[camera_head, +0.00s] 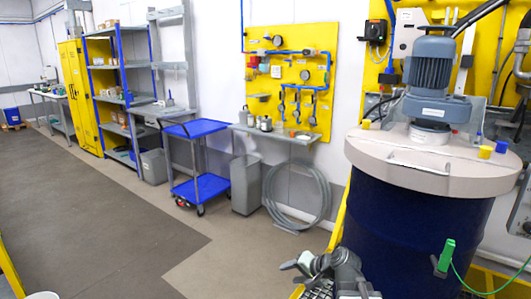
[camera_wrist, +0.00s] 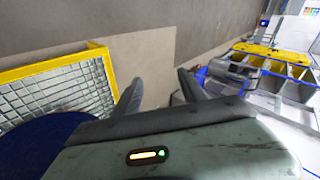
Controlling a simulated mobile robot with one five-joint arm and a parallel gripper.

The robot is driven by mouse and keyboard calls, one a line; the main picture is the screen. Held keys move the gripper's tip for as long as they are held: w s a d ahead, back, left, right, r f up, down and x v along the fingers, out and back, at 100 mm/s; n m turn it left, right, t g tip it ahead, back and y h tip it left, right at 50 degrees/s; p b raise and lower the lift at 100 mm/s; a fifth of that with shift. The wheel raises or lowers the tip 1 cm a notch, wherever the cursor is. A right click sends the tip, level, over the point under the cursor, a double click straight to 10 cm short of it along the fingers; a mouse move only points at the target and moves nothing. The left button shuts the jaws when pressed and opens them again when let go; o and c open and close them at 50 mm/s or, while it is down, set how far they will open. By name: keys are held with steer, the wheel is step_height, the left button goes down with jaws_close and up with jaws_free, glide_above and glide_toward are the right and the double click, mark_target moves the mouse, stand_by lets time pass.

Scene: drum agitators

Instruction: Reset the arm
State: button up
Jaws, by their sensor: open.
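My gripper (camera_head: 290,267) shows at the bottom of the head view, low in front of the blue drum (camera_head: 405,235). Its two fingers stand apart with nothing between them. In the wrist view my gripper (camera_wrist: 153,92) is also open and empty, with bare floor beyond the fingertips. The drum has a pale round lid (camera_head: 440,165) with a grey motor (camera_head: 428,85) on top. Part of a dark blue round surface (camera_wrist: 45,145) shows at the lower left of the wrist view.
A yellow-framed metal grating (camera_wrist: 55,88) lies left of the fingers in the wrist view. A green clamp (camera_head: 446,256) with a wire hangs at the drum. A blue cart (camera_head: 198,165) stands behind; the floor at left is clear.

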steer(key=s+a+f+n+g+h, duration=0.1)
steer(key=s+f+n+g+h, duration=0.2)
steer(key=s+f, duration=0.3)
steer(key=s+d+f+n+g+h, duration=0.2)
steer(key=s+d+g+h, duration=0.2)
steer(key=s+d, duration=0.45)
step_height(320, 180, up, 18)
steer(key=w+p, duration=0.1)
steer(key=p, duration=1.6)
steer(key=shift+w+f+p, duration=0.15)
steer(key=shift+f+p, duration=0.05)
steer(key=shift+p, duration=0.15)
steer(key=shift+f, duration=0.1)
steer(key=shift+a, duration=0.1)
steer(key=shift+c, duration=1.4)
